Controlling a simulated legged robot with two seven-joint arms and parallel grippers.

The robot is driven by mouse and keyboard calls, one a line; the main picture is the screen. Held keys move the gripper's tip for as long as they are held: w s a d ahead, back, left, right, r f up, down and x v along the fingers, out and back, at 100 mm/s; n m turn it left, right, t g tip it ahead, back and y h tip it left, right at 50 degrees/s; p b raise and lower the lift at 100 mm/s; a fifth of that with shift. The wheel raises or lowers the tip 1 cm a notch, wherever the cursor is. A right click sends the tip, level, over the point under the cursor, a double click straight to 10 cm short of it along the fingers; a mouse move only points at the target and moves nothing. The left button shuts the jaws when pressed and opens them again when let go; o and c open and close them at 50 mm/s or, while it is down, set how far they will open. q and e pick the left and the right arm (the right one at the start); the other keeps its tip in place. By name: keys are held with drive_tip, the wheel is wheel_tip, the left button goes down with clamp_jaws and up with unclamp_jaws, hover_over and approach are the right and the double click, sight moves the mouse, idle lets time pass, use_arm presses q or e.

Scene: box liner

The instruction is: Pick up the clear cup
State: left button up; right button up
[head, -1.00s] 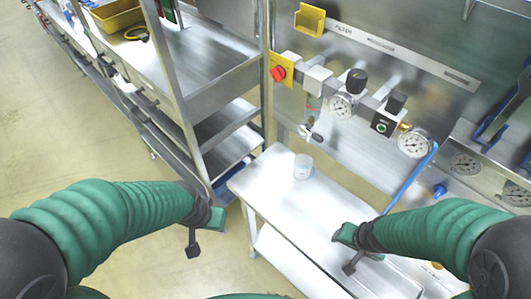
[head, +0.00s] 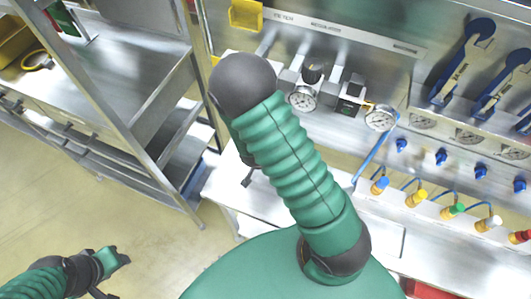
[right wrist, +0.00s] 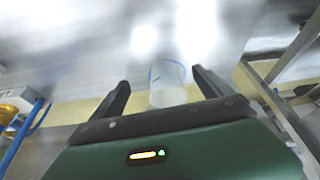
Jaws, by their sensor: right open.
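In the right wrist view the clear cup (right wrist: 167,84), a translucent whitish vessel with a bluish rim line, shows between the two dark fingers of my right gripper (right wrist: 163,82). The fingers stand apart, with a visible gap on each side of the cup. In the head view my right arm covers the bench area and the cup is hidden; only a small dark part of the right gripper (head: 248,178) shows beside the arm. My left gripper (head: 112,262) is at the lower left over the floor, away from the bench; its finger opening is unclear.
A metal bench (head: 222,190) lies under my right arm. A steel panel with gauges (head: 303,98) and valves stands behind it. A shelf rack (head: 130,125) is at the left. Colored taps (head: 416,198) line the right side. Open floor lies at the lower left.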

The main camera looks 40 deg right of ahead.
drive_tip(key=w+d, duration=0.2)
drive_tip(key=w+d+p, duration=0.1)
drive_tip(key=w+d, duration=0.1)
drive_tip(key=shift+d, duration=0.35)
drive_tip(key=shift+s+x, duration=0.15)
drive_tip(key=shift+x, duration=0.65)
drive_tip(key=shift+s+x, duration=0.1)
drive_tip(key=shift+x, duration=0.75)
drive_tip(key=shift+a, duration=0.15)
drive_tip(key=c, duration=1.6)
drive_tip(key=shift+r, duration=0.1)
